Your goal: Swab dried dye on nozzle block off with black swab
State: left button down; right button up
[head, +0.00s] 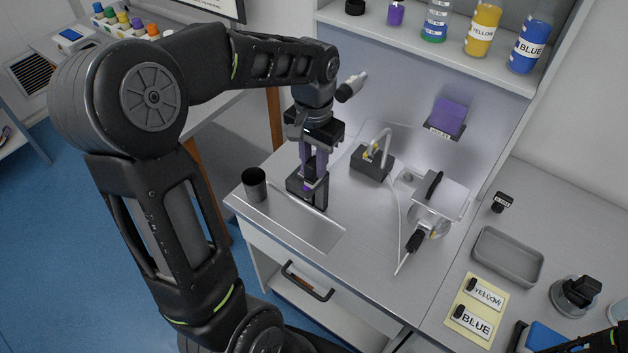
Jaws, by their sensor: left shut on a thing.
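My left gripper (314,182) points down over the left part of the steel bench. It is shut on a slim dark thing, probably the black swab, at a black upright holder (318,200). The fingers hide most of what they hold, so I cannot tell whether it is still seated in the holder. The nozzle block (371,166), dark grey with a pale curved tube, stands to the right of the gripper and apart from it. Small yellow marks, which look like dye, show on its upper left side. My right gripper does not show clearly.
A black cup (254,184) and a flat steel tray (300,222) are left and in front of the holder. A silver machine with a black handle (433,187) stands right of the block. A grey tray (508,257) and yellow label card (476,311) lie further right. Dye bottles (483,30) stand on the shelf.

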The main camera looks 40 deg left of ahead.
pick_arm(q)
jog(key=shift+s, duration=0.1)
dwell(0.3)
jog(key=shift+s+b, duration=0.35)
jog(key=shift+s, duration=1.8)
jog(key=shift+w, duration=0.15)
jog(key=shift+w+p, duration=0.35)
jog(key=shift+w, duration=1.85)
jog(key=shift+w+p, duration=0.65)
jog(key=shift+w, duration=1.55)
